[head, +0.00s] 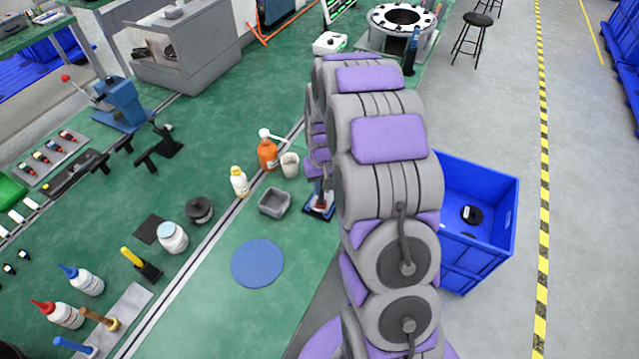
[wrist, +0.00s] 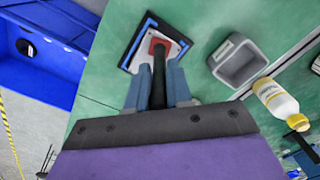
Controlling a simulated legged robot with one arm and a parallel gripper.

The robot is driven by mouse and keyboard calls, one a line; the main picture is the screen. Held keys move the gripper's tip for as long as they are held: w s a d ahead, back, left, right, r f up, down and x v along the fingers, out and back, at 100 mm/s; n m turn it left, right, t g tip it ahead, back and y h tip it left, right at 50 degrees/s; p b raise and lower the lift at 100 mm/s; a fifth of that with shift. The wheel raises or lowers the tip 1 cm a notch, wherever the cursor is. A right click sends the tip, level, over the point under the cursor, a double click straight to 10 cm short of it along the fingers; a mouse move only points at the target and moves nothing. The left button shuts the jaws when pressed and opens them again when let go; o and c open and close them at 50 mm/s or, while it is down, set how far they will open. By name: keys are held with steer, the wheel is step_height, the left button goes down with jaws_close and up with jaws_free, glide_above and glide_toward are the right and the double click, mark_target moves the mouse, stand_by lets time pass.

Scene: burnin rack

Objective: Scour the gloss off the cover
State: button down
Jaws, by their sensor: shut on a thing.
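My gripper (wrist: 160,84) is shut on the black upright handle (wrist: 158,66) of a tool in the wrist view. The tool has a red part (wrist: 158,42) at its lower end, over a pale panel with blue and dark edging (wrist: 136,52), which seems to be the cover. I cannot tell whether the tool touches the panel. In the head view the panel (head: 311,212) shows at the bench's right edge, partly hidden by my arm. There the gripper is mostly hidden behind the arm.
A grey square dish (head: 274,203) stands left of the panel, also in the wrist view (wrist: 238,62). A white cup (head: 290,164), an orange bottle (head: 267,152) and a yellow-capped bottle (head: 239,182) stand behind. A blue disc (head: 257,263) lies nearer. A blue crate (head: 478,262) is at right.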

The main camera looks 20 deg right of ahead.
steer(key=shift+s+a+r, duration=0.2)
steer(key=shift+r, duration=0.05)
steer(key=shift+a+r+p, duration=0.15)
steer(key=shift+r+p, duration=1.2)
steer(key=shift+r, duration=2.2)
steer(key=shift+a+r, duration=0.2)
steer(key=shift+a, duration=0.6)
